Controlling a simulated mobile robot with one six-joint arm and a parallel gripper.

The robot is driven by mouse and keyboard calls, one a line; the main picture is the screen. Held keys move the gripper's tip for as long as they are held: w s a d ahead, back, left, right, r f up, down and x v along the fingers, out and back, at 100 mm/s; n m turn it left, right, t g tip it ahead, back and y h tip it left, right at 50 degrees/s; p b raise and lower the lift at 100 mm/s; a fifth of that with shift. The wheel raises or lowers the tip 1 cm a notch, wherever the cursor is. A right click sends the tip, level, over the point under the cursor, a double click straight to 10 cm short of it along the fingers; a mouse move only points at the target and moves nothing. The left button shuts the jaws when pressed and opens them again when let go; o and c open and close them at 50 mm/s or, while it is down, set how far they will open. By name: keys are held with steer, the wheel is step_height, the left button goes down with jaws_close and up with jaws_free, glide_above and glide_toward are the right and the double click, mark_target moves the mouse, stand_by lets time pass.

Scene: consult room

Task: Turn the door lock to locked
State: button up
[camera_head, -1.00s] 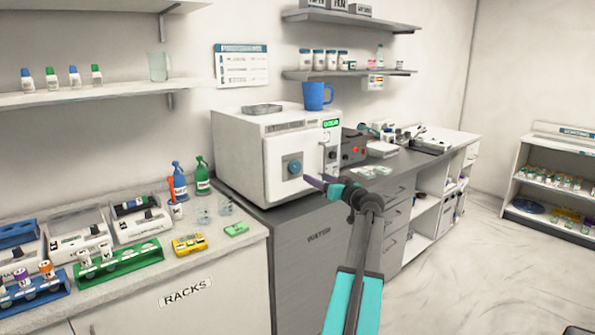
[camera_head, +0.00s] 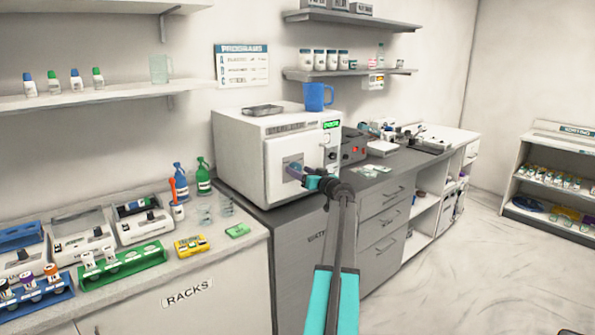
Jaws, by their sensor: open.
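The gripper is open. The knob's turned position cannot be read at this size. The machine's door looks closed, and a small green display (camera_head: 331,125) is lit on its right panel.
A blue mug (camera_head: 317,97) and a grey tray (camera_head: 263,110) sit on top of the machine. A dark box with a red light (camera_head: 354,146) stands to its right. Spray bottles (camera_head: 203,178) stand to its left, beyond racks of tubes. Floor at right is clear.

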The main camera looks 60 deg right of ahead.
steer(key=shift+w+d, duration=0.2)
steer(key=shift+w, duration=0.4)
